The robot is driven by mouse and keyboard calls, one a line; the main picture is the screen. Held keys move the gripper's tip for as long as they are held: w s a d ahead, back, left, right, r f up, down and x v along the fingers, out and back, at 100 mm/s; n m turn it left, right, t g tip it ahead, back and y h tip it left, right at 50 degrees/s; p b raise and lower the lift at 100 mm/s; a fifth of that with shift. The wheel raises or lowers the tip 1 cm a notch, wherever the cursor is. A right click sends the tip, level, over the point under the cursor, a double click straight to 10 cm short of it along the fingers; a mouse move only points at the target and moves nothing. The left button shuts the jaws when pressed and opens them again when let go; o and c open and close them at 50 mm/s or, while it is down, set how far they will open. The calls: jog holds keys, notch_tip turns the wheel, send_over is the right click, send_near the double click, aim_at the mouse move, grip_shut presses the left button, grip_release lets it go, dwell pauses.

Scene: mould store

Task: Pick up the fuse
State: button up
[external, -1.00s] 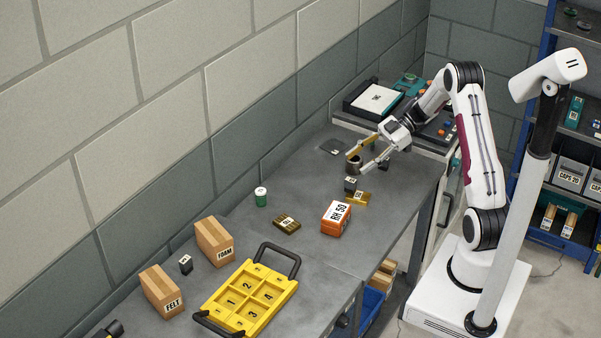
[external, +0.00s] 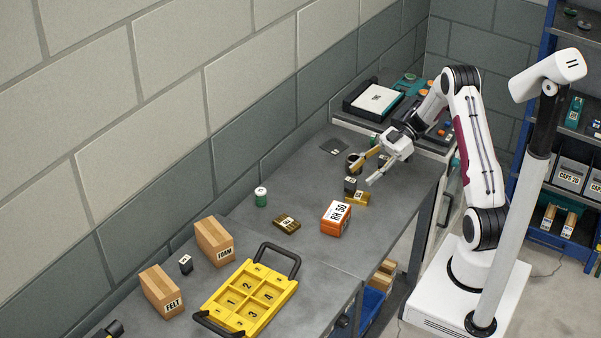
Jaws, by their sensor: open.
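My gripper (external: 361,176) is open and empty. Its fingers reach down and left over the far half of the grey bench (external: 300,260). Below the fingertips stand a small dark labelled block (external: 350,185) and a flat brass piece (external: 357,199). A round dark metal piece (external: 353,158) is just behind one finger and partly hidden. Nothing in view is clearly marked as the fuse, and I cannot tell which small item it is.
An orange RH 50 box (external: 336,218), a brass block (external: 287,223) and a green cylinder (external: 261,197) stand mid-bench. A yellow numbered tray (external: 207,307) and FOAM (external: 214,242) and FELT (external: 162,290) boxes are nearer.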

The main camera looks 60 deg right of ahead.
aim_at(350, 180)
jog(key=shift+w+a, duration=0.1)
jog(key=shift+a, duration=0.1)
jog(key=shift+w+r+x, duration=0.1)
jog(key=shift+r+x, duration=0.05)
jog(key=shift+x, duration=0.8)
jog(key=shift+w+r+x, duration=0.1)
jog(key=shift+r+x, duration=0.1)
jog(key=shift+x, duration=1.5)
jog(key=shift+c, duration=0.5)
jog(key=c, duration=1.2)
jog(key=shift+r, duration=4.95)
